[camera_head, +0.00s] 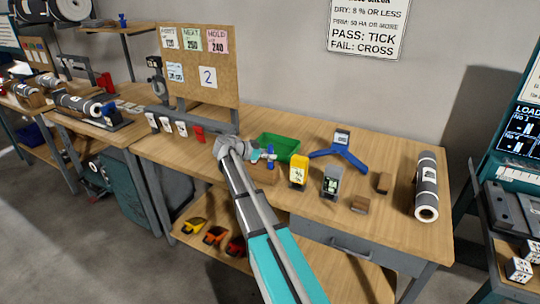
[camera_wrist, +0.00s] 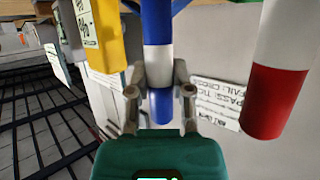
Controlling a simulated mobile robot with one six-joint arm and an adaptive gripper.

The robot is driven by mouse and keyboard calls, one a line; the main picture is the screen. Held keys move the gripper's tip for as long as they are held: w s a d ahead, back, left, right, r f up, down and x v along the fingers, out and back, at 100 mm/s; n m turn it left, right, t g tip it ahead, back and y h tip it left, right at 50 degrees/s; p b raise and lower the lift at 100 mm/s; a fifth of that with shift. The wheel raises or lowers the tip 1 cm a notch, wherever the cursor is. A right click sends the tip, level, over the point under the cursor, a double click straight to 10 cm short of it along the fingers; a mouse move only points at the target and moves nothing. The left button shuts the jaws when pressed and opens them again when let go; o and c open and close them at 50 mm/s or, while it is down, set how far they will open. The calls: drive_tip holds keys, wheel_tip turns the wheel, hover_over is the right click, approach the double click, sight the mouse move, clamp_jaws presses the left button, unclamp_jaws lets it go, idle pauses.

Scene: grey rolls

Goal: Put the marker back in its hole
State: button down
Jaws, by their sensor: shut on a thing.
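My gripper (camera_wrist: 163,100) is shut on a blue marker with a white band (camera_wrist: 158,60). Its blue parts show above and below the band in the wrist view. In the head view my gripper (camera_head: 262,154) is over the main bench, and the blue marker (camera_head: 270,151) is at its right side. A small wooden block (camera_head: 264,174) sits just below, partly hidden by my arm. Its holes cannot be made out, nor whether the marker touches it. A red and white marker (camera_wrist: 275,95) is close on the right in the wrist view.
A green tray (camera_head: 279,146) lies just behind my gripper. A yellow device (camera_head: 299,170) and a grey device (camera_head: 331,182) stand to its right. A blue three-legged stand (camera_head: 339,156) and a grey roll (camera_head: 427,187) are further right. A pin board (camera_head: 200,75) stands at the back left.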

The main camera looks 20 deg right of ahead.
sight(271, 145)
drive_tip(key=shift+f+b, duration=1.25)
drive_tip(key=shift+f, duration=0.05)
drive_tip(key=shift+c, duration=2.2)
unclamp_jaws()
drive_tip(key=shift+r, duration=0.2)
wheel_tip(271, 145, up, 6)
drive_tip(key=p, duration=0.7)
drive_tip(key=shift+r, duration=0.25)
wheel_tip(271, 145, up, 8)
drive_tip(key=n+t+p, duration=0.2)
drive_tip(key=t+p, duration=0.1)
drive_tip(key=p, duration=0.4)
drive_tip(key=shift+p, duration=0.35)
drive_tip(key=shift+s+f+n, duration=0.1)
drive_tip(key=shift+n, duration=0.2)
